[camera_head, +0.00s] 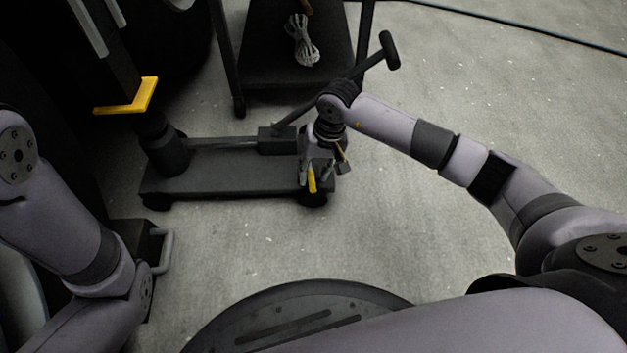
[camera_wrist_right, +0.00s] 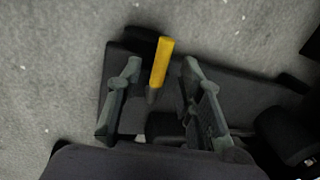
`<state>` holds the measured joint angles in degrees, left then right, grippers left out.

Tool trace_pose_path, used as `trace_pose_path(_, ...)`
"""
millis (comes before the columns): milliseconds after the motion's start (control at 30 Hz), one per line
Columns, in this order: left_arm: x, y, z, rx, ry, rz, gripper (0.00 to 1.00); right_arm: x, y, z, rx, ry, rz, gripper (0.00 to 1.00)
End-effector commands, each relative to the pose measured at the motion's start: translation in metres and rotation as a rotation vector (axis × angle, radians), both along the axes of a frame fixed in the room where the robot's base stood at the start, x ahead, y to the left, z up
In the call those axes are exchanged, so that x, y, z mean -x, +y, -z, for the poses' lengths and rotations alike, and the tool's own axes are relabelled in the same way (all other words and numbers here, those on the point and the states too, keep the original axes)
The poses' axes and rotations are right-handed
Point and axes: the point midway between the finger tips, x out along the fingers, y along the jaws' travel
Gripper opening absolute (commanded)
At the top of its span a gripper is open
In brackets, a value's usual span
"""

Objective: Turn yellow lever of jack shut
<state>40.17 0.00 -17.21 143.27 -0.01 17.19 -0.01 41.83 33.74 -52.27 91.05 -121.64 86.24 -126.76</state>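The jack (camera_head: 235,172) is a low dark trolley on wheels, standing on the floor left of centre in the head view. Its small yellow lever (camera_head: 311,180) sticks out at the right end. In the right wrist view the yellow lever (camera_wrist_right: 161,62) stands between my two spread fingers, with a visible gap on each side. My right gripper (camera_head: 322,172) is over that end of the jack, open; it also shows in the right wrist view (camera_wrist_right: 160,78). The lever's base is partly hidden.
A dark cart (camera_head: 290,85) with a coil of rope (camera_head: 301,42) stands behind the jack. The jack's long T-handle (camera_head: 389,50) slants up behind my right wrist. A yellow bracket (camera_head: 128,97) is above the jack's left end. Grey floor (camera_head: 420,215) is clear to the right.

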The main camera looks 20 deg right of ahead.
Motion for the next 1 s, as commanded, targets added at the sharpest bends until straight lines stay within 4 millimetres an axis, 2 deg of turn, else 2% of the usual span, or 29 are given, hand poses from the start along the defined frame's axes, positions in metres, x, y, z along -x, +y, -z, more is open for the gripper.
trace_pose_path(33,0.0,0.0,0.0063,0.0,0.0,0.0,0.37,-0.0002,0.0016,0.008,-0.001,0.0,0.0,0.34)
trace_pose_path(133,0.0001,-0.0001,0.0087,0.0,0.0,0.0,0.37,-0.0005,0.0025,0.0129,0.0,0.0,0.001,0.34)
trace_pose_path(467,0.0001,-0.0002,0.0086,-0.001,-0.001,0.0,0.37,-0.0005,0.0028,0.0139,0.0,0.0,0.001,0.34)
trace_pose_path(1000,-0.0002,-0.0001,0.0086,0.0,0.0,0.0,0.37,-0.0005,0.0027,0.0136,0.001,0.0,0.001,0.0)
